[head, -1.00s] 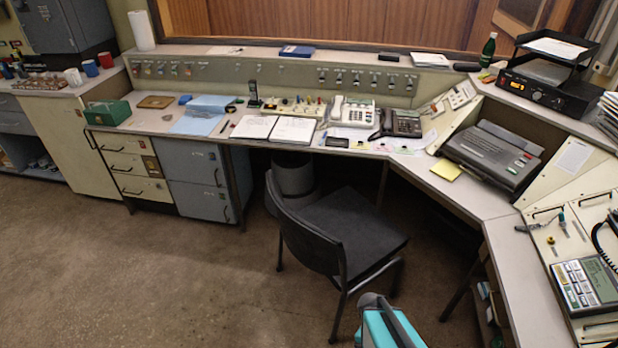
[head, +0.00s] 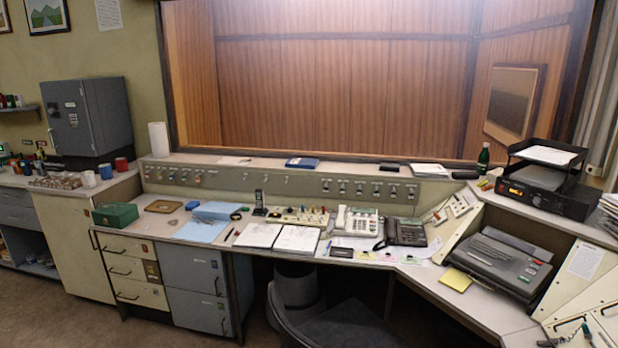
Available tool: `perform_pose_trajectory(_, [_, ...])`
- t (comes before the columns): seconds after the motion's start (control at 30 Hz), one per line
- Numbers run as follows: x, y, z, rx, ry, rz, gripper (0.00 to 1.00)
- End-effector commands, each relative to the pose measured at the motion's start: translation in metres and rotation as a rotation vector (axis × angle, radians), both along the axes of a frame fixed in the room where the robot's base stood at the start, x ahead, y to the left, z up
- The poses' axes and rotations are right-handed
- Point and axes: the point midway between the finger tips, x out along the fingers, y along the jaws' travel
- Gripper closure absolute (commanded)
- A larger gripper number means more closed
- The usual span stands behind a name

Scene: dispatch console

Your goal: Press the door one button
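The door one button cannot be told apart; labels are too small to read. The upright back panel (head: 270,184) of the desk carries a row of small coloured buttons (head: 185,178) at left and several dark switches (head: 359,187) further right. A low control box (head: 302,216) with coloured knobs stands on the desk in front of it. A sloped panel with small controls (head: 455,206) is at the right corner. Another cream panel (head: 605,323) is cut off at the bottom right. My gripper is not in view.
A dark chair (head: 345,328) stands before the desk (head: 440,278). An open notebook (head: 278,236), phones (head: 357,221) and a grey machine (head: 500,263) lie on the desk. A green box (head: 116,215) is at left. Brown floor (head: 60,315) shows at lower left.

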Motion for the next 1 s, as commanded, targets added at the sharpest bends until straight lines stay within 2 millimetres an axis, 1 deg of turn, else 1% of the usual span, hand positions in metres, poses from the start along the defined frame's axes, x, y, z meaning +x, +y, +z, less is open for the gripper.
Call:
perform_pose_trajectory(0.03, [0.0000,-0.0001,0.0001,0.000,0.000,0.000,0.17])
perform_pose_trajectory(0.07, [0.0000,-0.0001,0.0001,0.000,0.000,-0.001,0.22])
perform_pose_trajectory(0.3, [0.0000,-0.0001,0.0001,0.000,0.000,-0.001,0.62])
perform_pose_trajectory(0.47, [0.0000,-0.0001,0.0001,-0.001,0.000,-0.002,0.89])
perform_pose_trajectory(0.5, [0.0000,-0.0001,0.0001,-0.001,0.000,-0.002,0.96])
perform_pose_trajectory(0.53, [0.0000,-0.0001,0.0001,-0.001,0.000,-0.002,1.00])
perform_pose_trajectory(1.0, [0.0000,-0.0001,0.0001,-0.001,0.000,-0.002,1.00])
